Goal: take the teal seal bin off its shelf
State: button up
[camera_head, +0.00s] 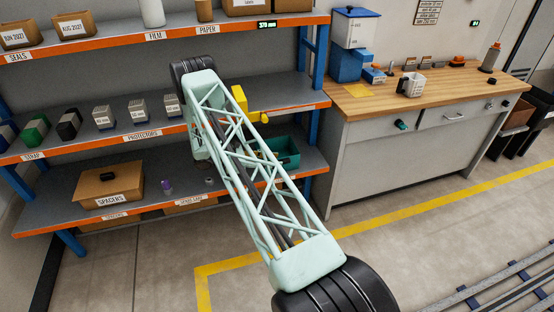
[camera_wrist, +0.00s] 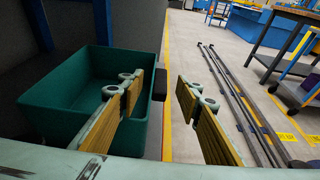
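The teal seal bin (camera_head: 287,152) stands at the right end of the lower shelf, partly hidden behind my arm. In the wrist view the open-topped bin (camera_wrist: 60,95) fills the left side and looks empty where its inside shows. My gripper (camera_wrist: 160,105) is open, with yellow pads on both fingers. The left finger overlaps the bin in the picture, and the right finger is to the right of its side wall, over the floor. A gap shows between the fingers, with nothing held. I cannot tell whether either finger touches the bin.
The rack's blue upright (camera_head: 318,70) stands close to the bin's right. A yellow object (camera_head: 243,102) shows beside my arm at the middle shelf. A spacers box (camera_head: 107,184) sits left on the lower shelf.

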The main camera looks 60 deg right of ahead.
aim_at(282, 160)
jog(key=shift+b+x, duration=0.4)
jog(key=shift+x, duration=1.8)
jog(key=shift+c, duration=0.3)
grip_shut()
